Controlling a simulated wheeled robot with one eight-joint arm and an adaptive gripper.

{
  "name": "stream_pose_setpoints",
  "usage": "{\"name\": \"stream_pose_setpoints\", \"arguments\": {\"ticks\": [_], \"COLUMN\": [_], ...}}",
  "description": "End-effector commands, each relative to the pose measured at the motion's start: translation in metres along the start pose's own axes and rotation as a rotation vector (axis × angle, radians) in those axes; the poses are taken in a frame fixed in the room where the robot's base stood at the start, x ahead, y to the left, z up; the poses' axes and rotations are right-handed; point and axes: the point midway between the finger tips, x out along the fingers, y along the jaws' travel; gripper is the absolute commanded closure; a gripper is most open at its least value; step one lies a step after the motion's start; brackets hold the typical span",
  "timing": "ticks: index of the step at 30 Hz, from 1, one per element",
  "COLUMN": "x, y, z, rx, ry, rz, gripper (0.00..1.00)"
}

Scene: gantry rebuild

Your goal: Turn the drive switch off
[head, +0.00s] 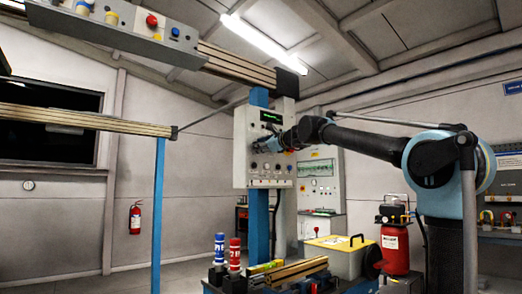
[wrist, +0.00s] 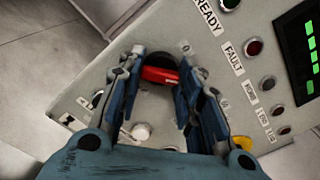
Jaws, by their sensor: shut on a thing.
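The drive switch, taken to be the red rotary handle on a black base (wrist: 160,75), is on the grey control panel (wrist: 215,42). In the wrist view my gripper (wrist: 161,82) has its blue fingers on either side of the red handle, closed on it. In the head view my gripper (head: 270,143) is at the front of the panel (head: 243,150), and the switch is hidden behind it. The red handle lies slanted in the wrist picture. Small marks show beside it, but I cannot tell which setting it points to.
The panel also has a READY lamp (wrist: 230,4), a red FAULT lamp (wrist: 254,47), a green display (wrist: 310,45) and a white knob (wrist: 141,132) near my fingers. A blue post (head: 258,220) carries the panel. A bench with bottles (head: 235,253) stands below.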

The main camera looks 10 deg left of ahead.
Motion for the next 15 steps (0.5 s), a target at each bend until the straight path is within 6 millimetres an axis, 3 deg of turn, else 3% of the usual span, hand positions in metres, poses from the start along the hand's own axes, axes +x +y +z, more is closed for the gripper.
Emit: {"name": "stream_pose_setpoints", "arguments": {"ticks": [15], "x": [-0.0003], "y": [-0.0011], "z": [-0.0015], "rx": [-0.487], "ry": [0.003], "rz": [-0.002], "gripper": [0.91]}}
